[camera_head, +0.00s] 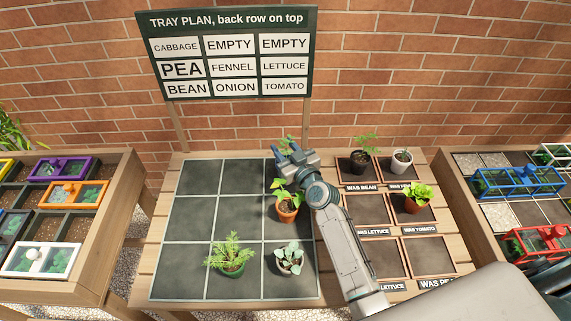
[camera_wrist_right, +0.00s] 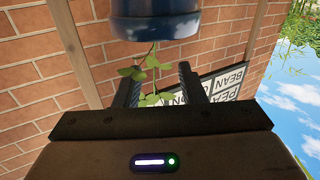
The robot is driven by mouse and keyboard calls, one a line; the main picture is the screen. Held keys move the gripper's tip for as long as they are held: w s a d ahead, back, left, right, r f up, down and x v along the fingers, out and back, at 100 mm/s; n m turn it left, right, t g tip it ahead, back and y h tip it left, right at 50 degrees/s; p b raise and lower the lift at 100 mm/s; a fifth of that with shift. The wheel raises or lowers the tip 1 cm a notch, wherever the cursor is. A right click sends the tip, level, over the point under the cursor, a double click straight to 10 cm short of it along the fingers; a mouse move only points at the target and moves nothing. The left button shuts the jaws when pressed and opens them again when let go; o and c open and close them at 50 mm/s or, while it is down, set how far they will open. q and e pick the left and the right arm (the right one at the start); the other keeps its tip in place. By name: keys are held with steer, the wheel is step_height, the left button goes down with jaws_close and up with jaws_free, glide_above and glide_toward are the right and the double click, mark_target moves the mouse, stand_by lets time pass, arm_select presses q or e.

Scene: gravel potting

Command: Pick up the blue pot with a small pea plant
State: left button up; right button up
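A blue pot (camera_wrist_right: 153,24) shows at the top edge of the right wrist view. That view is inverted, so its small leafy plant (camera_wrist_right: 145,72) hangs downward in the picture. In the head view the green plant (camera_head: 287,142) shows behind my right gripper (camera_head: 281,149); its pot is mostly hidden there. In the right wrist view my right gripper (camera_wrist_right: 160,85) has its two dark fingers apart, with leaves in the gap. I see no finger contact with the pot. My left gripper is not in view.
A dark grid tray (camera_head: 190,220) holds a terracotta pot (camera_head: 288,216), a green pot (camera_head: 231,271) and a grey pot (camera_head: 289,268). At right, a black pot (camera_head: 358,167), a whitish pot (camera_head: 401,167) and a lettuce pot (camera_head: 412,207) stand on labelled squares. A plan sign (camera_head: 230,50) stands behind.

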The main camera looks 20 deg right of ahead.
steer(key=shift+x, duration=0.8)
jaws_close()
